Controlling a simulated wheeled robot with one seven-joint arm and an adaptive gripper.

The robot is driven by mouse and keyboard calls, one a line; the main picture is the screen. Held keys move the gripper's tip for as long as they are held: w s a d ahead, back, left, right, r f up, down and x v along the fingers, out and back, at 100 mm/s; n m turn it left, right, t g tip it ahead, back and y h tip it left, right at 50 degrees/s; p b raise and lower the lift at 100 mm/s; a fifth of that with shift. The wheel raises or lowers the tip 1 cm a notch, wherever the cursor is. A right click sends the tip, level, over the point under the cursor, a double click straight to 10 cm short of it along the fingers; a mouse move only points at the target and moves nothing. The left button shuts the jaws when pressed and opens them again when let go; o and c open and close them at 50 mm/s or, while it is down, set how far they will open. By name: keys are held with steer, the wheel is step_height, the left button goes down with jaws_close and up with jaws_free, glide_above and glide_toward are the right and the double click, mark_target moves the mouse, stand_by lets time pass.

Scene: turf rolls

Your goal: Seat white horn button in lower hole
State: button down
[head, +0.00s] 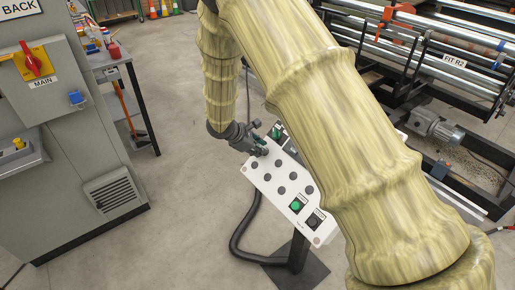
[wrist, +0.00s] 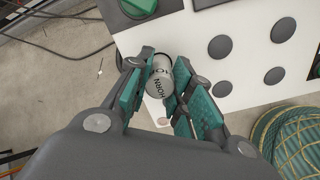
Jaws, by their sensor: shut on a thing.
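The panel bears several dark round spots, such as one (wrist: 221,47) and another (wrist: 274,76); I cannot tell which is the lower hole. In the head view my gripper (head: 260,146) is at the upper left end of the panel (head: 262,187), and the button cannot be made out.
A green button (head: 297,205) and a black button (head: 314,221) sit at the panel's lower end. The panel stands on a post with a black hose (head: 240,240). A grey cabinet (head: 60,140) is at left, a roller machine (head: 440,60) at right. A netted green roll (wrist: 285,140) shows.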

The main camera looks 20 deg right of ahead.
steer(key=shift+b+x, duration=0.55)
steer(key=shift+x, duration=0.65)
steer(key=c, duration=1.2)
jaws_free()
steer(key=v, duration=1.2)
steer(key=shift+a, duration=0.1)
